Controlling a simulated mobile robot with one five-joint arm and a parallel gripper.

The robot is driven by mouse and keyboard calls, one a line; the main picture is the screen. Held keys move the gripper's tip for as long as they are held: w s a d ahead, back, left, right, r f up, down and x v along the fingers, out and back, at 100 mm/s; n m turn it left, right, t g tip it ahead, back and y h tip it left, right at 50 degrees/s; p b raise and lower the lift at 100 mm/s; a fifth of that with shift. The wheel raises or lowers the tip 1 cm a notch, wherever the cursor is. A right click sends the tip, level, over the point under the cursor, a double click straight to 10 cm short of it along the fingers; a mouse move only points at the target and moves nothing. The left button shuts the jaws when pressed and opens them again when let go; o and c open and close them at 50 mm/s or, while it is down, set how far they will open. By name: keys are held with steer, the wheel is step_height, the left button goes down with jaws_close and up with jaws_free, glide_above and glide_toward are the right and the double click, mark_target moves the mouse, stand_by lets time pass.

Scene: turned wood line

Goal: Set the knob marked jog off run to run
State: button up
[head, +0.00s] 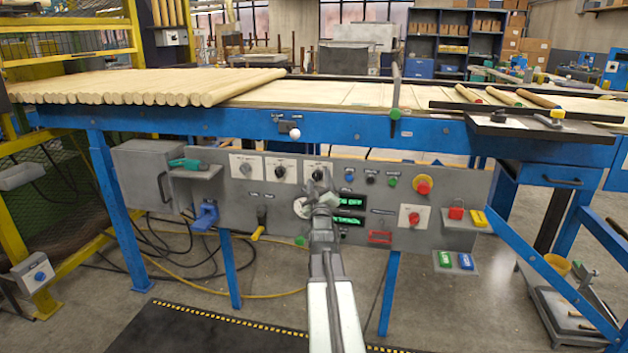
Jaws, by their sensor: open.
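A grey control panel (215,200) hangs under the blue-framed conveyor. Its upper row has three white-plated knobs: a left knob (245,168), a middle knob (280,171) and a right knob (318,174). Their labels are too small to read, so I cannot tell which is marked jog off run or where it points. My gripper (322,190) is open in front of the panel, at the lower part of the right knob's plate. It overlaps that plate in the picture; I cannot tell whether it touches. My arm hides part of the panel below.
Beside my gripper are a round white dial (301,208) and green displays (347,219). Right are small buttons (392,181), a red mushroom button on yellow (423,186) and a red knob (413,217). A yellow-handled lever (258,232) sits lower left. A white ball-ended lever (294,133) projects above.

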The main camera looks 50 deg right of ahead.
steer(key=shift+w+a, duration=0.15)
steer(key=shift+w, duration=0.05)
jaws_close()
steer(key=shift+f+m, duration=0.15)
steer(key=shift+m, duration=0.15)
steer(key=shift+m+g+h+b, duration=0.3)
steer(key=shift+m+h+b, duration=0.2)
steer(key=shift+m+h, duration=0.15)
steer(key=m, duration=0.1)
steer(key=m+h+b, duration=0.1)
steer(key=m, duration=0.1)
steer(key=shift+w+a+f+m+g, duration=0.15)
steer(key=shift+m+g, duration=0.1)
steer(key=shift+g, duration=0.15)
steer(key=m+g+h, duration=0.1)
steer(key=m, duration=0.2)
steer(key=m+g+h, duration=0.1)
steer(key=m+g, duration=0.1)
steer(key=m, duration=0.2)
steer(key=shift+w+a+h, duration=0.1)
steer(key=shift+w+h, duration=0.05)
steer(key=shift+h, duration=0.1)
steer(key=shift+m, duration=0.4)
jaws_free()
